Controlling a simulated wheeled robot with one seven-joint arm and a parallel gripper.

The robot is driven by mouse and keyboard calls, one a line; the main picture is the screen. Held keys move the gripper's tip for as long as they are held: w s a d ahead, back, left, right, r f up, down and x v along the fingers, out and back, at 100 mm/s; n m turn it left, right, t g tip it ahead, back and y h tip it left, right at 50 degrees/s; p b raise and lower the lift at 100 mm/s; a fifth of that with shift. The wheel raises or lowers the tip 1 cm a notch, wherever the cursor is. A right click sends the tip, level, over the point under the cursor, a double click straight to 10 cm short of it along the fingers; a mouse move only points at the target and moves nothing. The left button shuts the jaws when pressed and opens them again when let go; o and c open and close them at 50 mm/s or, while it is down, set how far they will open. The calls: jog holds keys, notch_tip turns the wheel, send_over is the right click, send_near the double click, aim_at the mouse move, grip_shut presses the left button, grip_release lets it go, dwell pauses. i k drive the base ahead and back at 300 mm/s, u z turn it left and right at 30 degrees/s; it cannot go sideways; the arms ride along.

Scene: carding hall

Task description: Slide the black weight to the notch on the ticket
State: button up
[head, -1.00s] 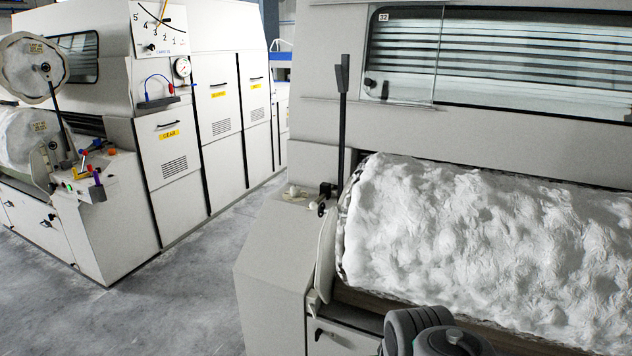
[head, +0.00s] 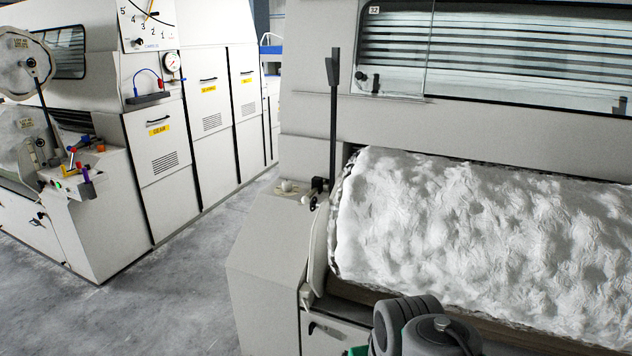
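I cannot make out a black weight or its notches in the head view. A small white ticket marked 32 (head: 374,10) is on the window frame of the near machine at the top. Beige labels on the two rolls at the left, an upper label (head: 22,43) and a lower label (head: 26,123), are too small to read fully. A black upright lever (head: 333,110) stands at the near machine's left end; I cannot tell whether it bears a weight. My gripper is not in view; only dark grey arm parts show at the bottom.
The near machine carries a wide white fibre roll (head: 480,225). A far machine has a cabinet (head: 160,170) labelled GEAR, a round gauge (head: 172,62), a numbered dial (head: 150,25) and coloured handles (head: 80,165). Open grey floor (head: 185,285) lies between the machines.

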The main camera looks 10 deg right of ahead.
aim_at(317, 182)
jog(key=u, duration=1.2)
jog(key=i, duration=5.15)
jog(key=z, duration=2.3)
jog(key=i, duration=1.9)
